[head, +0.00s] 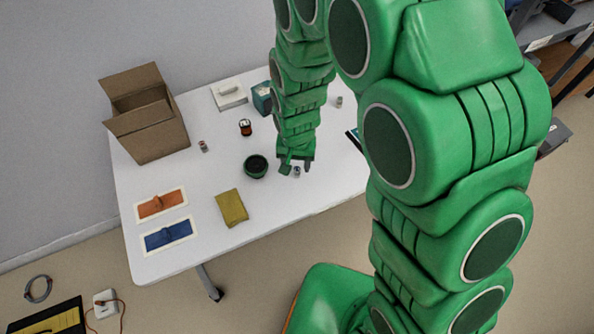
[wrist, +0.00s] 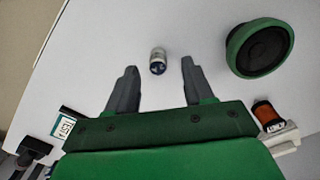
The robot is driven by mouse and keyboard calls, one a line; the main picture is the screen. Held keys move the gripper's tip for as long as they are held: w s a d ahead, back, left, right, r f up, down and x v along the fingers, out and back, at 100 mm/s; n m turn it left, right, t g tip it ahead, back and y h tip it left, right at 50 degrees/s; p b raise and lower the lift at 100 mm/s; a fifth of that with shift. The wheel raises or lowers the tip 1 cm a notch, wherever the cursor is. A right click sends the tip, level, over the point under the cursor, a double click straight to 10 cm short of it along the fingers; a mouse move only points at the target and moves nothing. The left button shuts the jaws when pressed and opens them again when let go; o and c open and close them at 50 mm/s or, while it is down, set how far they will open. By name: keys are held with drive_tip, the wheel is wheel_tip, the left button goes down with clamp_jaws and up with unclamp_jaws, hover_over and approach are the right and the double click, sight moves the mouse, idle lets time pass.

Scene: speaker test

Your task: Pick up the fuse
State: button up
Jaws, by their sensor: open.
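A small silver cylinder with a dark blue end, which looks like the fuse (wrist: 157,61), stands on the white table. It sits between and slightly beyond my fingertips in the wrist view, with a gap on both sides. In the head view the fuse (head: 297,172) shows just below my gripper (head: 295,167). My gripper (wrist: 160,68) is open and empty, its two grey fingers spread apart. Two similar small cylinders stand on the table, one at the left (head: 203,146) and one at the back right (head: 339,102); I cannot tell their kind.
A green-rimmed black round speaker part (wrist: 260,48) lies close to the right in the wrist view. A copper coil (head: 245,127), a cardboard box (head: 155,133), a yellow cloth (head: 231,207), and orange (head: 160,204) and blue (head: 168,235) pads share the white table (head: 200,179).

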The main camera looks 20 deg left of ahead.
sight(297, 168)
drive_tip(key=shift+w+d+f, duration=0.1)
drive_tip(key=shift+f, duration=1.45)
drive_tip(key=shift+c, duration=0.3)
clamp_jaws()
